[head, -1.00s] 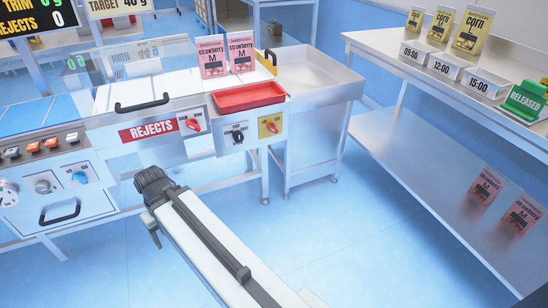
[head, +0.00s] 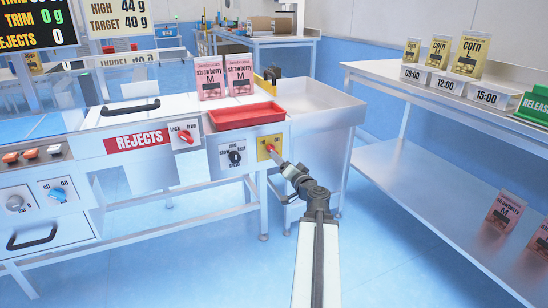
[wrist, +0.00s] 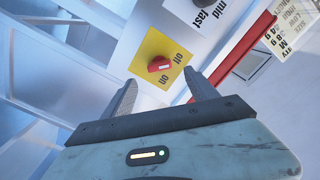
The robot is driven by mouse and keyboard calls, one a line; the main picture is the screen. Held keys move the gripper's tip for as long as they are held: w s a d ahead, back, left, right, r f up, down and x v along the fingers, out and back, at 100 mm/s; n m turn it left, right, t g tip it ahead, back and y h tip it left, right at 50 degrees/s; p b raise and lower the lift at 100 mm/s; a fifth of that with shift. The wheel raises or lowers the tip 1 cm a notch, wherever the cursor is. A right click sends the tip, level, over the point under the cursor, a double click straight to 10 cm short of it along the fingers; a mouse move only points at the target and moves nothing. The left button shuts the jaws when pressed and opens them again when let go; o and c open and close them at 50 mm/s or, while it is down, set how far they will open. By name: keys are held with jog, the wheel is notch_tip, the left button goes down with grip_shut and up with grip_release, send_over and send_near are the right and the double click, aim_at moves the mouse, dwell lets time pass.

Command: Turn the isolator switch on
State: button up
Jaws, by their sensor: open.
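The isolator switch is a red knob (wrist: 160,64) on a yellow plate (wrist: 150,47) marked "off" and "on". In the head view the yellow plate (head: 263,145) is at the right end of the machine front, its knob partly covered by my gripper. My gripper (head: 279,158) reaches up to it from the front. In the wrist view my gripper (wrist: 161,82) is open, with one finger on each side below the knob. The knob lies just beyond the fingertips, between them, and nothing is held. A pale mark shows on the knob; its exact setting I cannot tell.
A black speed dial (head: 235,156) sits left of the yellow plate, and a red "lock/free" knob (head: 185,137) further left. A red tray (head: 246,116) is above. A steel side table (head: 335,112) stands close on the right. Open floor lies in front.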

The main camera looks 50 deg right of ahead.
jog(key=x, duration=0.8)
jog(key=shift+s, duration=0.15)
jog(key=c, duration=1.4)
